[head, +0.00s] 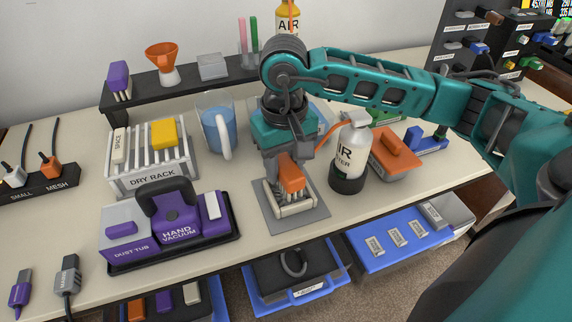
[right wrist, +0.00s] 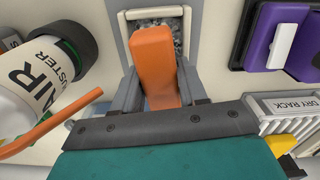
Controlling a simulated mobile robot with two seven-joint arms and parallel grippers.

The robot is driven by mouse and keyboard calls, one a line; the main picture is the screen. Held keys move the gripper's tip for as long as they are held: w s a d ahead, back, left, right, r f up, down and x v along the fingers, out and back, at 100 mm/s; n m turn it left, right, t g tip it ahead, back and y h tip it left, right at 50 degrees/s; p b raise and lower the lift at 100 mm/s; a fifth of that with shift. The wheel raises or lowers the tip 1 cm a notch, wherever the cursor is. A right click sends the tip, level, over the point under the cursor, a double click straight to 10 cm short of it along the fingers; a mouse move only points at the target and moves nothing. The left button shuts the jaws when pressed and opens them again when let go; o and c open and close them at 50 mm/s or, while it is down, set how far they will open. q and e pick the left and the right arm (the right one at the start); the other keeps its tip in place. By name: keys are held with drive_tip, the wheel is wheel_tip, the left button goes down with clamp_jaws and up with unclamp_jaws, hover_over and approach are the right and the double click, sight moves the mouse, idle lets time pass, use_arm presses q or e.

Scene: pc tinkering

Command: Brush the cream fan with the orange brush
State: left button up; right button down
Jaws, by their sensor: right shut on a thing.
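My right gripper (head: 285,163) is above the front middle of the table, pointing down, shut on the orange brush (head: 292,178). In the right wrist view the brush (right wrist: 154,62) sits between the two fingers (right wrist: 158,88). The cream fan (head: 292,209) lies directly below on a grey mat (head: 312,218). In the right wrist view the fan's cream frame (right wrist: 150,13) surrounds a speckled grey inside, and the brush's far end overlaps it. The brush's bristles are hidden, so I cannot tell whether they touch the fan. My left gripper is not in view.
A purple hand vacuum (head: 178,215) and the dry rack (head: 152,172) are to the left. A blue jug (head: 215,125) stands behind. Blue trays (head: 405,262) sit below the table's front edge.

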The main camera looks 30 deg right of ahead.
sight(295, 177)
drive_tip(key=shift+f, duration=0.1)
drive_tip(key=shift+s+a+f+b, duration=0.15)
drive_tip(key=shift+s+b, duration=0.1)
drive_tip(key=shift+s, duration=0.85)
drive_tip(key=shift+s+a+f+b, duration=0.1)
drive_tip(key=shift+s+b, duration=0.15)
drive_tip(key=shift+s, duration=0.85)
drive_tip(key=shift+w, duration=0.15)
drive_tip(key=shift+w+d+b, duration=0.15)
drive_tip(key=shift+w+b, duration=0.45)
drive_tip(key=shift+w, duration=0.25)
drive_tip(key=shift+w+d+b, duration=0.15)
drive_tip(key=shift+w+b, duration=0.2)
drive_tip(key=shift+w, duration=0.75)
